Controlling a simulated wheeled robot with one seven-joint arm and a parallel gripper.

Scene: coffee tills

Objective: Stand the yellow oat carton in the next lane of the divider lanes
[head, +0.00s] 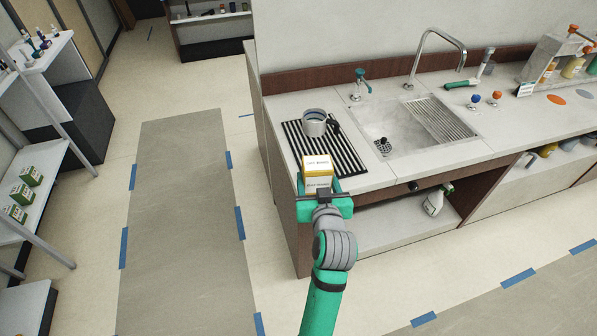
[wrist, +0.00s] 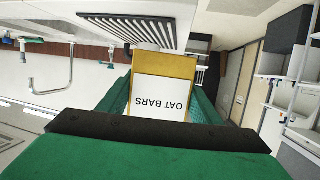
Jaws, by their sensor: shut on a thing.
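The yellow oat carton (head: 317,174) is a yellow and white box, marked OAT BARS in the wrist view (wrist: 163,95). My gripper (head: 319,186) is shut on it, with one green finger on each side in the wrist view (wrist: 160,88). In the head view the carton appears at the front left edge of the sink counter, in front of the striped mat. I cannot tell whether it touches anything below. I cannot make out the divider lanes in either view.
A black striped mat (head: 344,151) lies on the counter (head: 384,183) with a grey metal pitcher (head: 314,123) on it. The sink (head: 382,127) and tall tap (head: 437,45) are to the right. Green boxes (head: 31,175) stand on a left shelf. The floor mat (head: 182,200) is clear.

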